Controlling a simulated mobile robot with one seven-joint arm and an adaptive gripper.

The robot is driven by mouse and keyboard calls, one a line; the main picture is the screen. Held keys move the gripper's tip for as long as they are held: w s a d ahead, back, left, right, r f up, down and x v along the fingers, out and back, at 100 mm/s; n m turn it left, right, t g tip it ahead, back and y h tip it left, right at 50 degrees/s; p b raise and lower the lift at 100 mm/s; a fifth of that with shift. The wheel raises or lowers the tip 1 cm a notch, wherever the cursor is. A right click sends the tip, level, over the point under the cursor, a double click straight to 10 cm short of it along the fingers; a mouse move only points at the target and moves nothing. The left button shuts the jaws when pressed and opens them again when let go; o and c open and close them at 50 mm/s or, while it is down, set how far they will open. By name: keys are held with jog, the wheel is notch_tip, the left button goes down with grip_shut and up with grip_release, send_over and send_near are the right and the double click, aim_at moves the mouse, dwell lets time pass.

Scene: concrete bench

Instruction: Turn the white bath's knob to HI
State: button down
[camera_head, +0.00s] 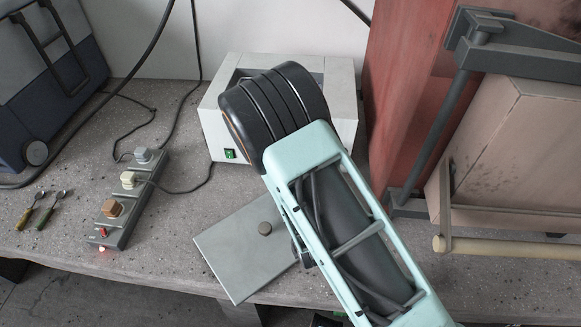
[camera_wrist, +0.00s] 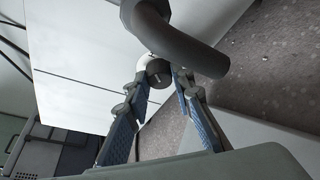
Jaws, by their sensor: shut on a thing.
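The white bath (camera_head: 337,75) stands against the back wall in the head view, with a lit green switch (camera_head: 230,154) low on its front. My arm covers much of its front, so the knob and my gripper are hidden there. In the wrist view the white casing of the bath (camera_wrist: 75,88) fills the upper left. Its dark round knob (camera_wrist: 156,70), with a white dial edge beside it, sits between my fingertips. My gripper (camera_wrist: 162,80) is shut on the knob. The HI mark and the knob's setting cannot be read.
A grey lid (camera_head: 228,245) lies on the bench before the bath. A power strip (camera_head: 128,205) with plugs and cords, and two small tools (camera_head: 45,208), are left. A red cabinet (camera_head: 410,85) and pinkish box (camera_head: 520,150) crowd the right. A dark curved tube (camera_wrist: 172,40) passes near the knob.

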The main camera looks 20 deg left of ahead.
jog(key=shift+m, duration=0.4)
dwell(0.3)
jog(key=c, duration=1.7)
grip_release()
jog(key=shift+v, duration=3.75)
